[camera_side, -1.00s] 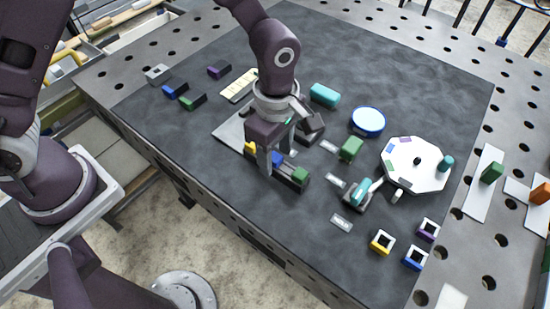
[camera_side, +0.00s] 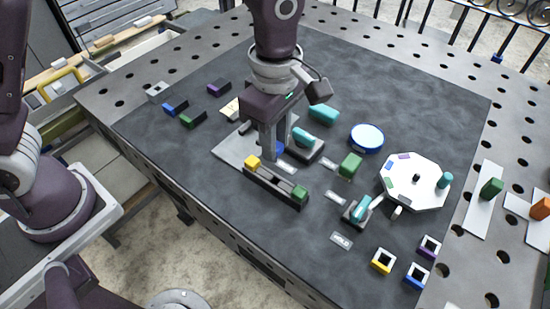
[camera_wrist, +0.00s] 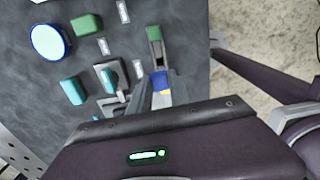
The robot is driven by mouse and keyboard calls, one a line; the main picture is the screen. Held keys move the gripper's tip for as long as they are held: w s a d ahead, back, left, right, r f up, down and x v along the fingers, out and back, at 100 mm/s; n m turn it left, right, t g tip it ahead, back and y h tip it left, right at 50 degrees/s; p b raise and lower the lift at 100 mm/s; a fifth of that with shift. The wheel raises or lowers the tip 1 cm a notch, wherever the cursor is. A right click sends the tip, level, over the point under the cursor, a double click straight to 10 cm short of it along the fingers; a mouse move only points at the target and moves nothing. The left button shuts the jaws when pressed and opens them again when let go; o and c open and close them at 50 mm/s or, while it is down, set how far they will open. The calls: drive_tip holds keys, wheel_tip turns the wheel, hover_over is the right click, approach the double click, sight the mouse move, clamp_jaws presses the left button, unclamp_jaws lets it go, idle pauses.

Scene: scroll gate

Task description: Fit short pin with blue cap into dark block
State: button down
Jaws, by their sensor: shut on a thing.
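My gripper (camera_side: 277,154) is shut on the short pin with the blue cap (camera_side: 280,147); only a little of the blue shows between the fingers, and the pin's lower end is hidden. In the wrist view the blue cap (camera_wrist: 160,78) sits between the two fingers (camera_wrist: 161,88). A long dark block (camera_side: 272,187) lies just in front of the gripper, in the side view. It carries a yellow cap (camera_side: 253,162) at its left end and a green cap (camera_side: 300,193) at its right end. The pin looks apart from this block, behind it.
A dark base with a teal piece (camera_side: 303,138) stands close to the right of my gripper. A green block (camera_side: 350,164), a blue-rimmed disc (camera_side: 367,138) and a white octagonal turntable (camera_side: 414,198) are farther right. A grey plate (camera_side: 232,152) lies at the left.

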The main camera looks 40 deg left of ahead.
drive_tip(key=shift+w+a+f+n, duration=0.75)
drive_tip(key=shift+w+a+n, duration=0.2)
drive_tip(key=shift+w+a, duration=1.25)
drive_tip(key=shift+w+a+f+n, duration=0.8)
drive_tip(key=shift+w+a+n, duration=0.1)
drive_tip(key=shift+w+a, duration=1.25)
drive_tip(key=shift+w+a+f+n, duration=0.75)
drive_tip(key=shift+w+a+n, duration=0.2)
drive_tip(key=shift+w+a, duration=1.25)
drive_tip(key=shift+f, duration=1.85)
drive_tip(key=c, duration=0.7)
unclamp_jaws()
drive_tip(key=shift+o, duration=0.2)
wheel_tip(320, 180, up, 7)
